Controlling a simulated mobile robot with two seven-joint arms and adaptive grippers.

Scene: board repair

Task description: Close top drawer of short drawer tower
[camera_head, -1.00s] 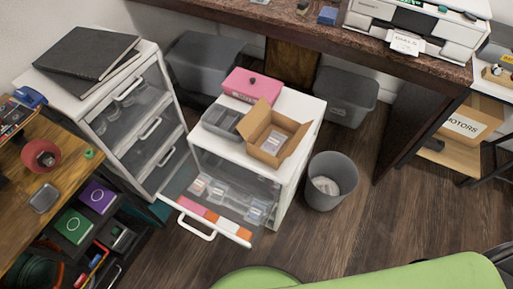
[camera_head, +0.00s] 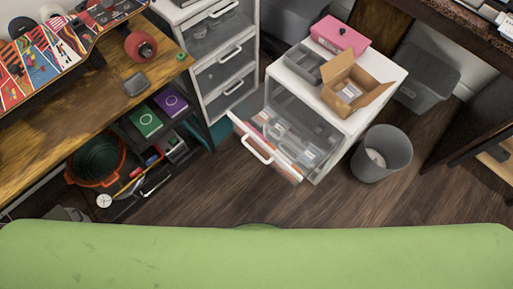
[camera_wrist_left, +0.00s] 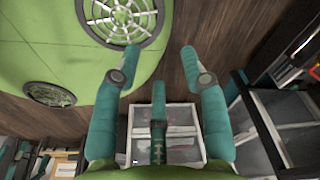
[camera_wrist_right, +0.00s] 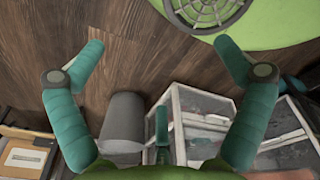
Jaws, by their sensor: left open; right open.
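The short drawer tower (camera_head: 327,122) is white with clear drawers and stands right of the middle in the head view. Its top drawer (camera_head: 272,146) is pulled out toward me, with a white handle (camera_head: 257,151) on its front and small boxes inside. The tower also shows in the right wrist view (camera_wrist_right: 178,128). My left gripper (camera_wrist_left: 160,62) is open and empty, with its fingers spread, in the left wrist view. My right gripper (camera_wrist_right: 162,55) is open and empty in the right wrist view. Neither gripper shows in the head view.
A pink box (camera_head: 340,36), a grey tray (camera_head: 305,64) and an open cardboard box (camera_head: 357,83) sit on the tower. A grey bin (camera_head: 382,153) stands at its right. A taller drawer unit (camera_head: 225,67) and a wooden workbench (camera_head: 75,125) are at left. Floor is clear before the drawer.

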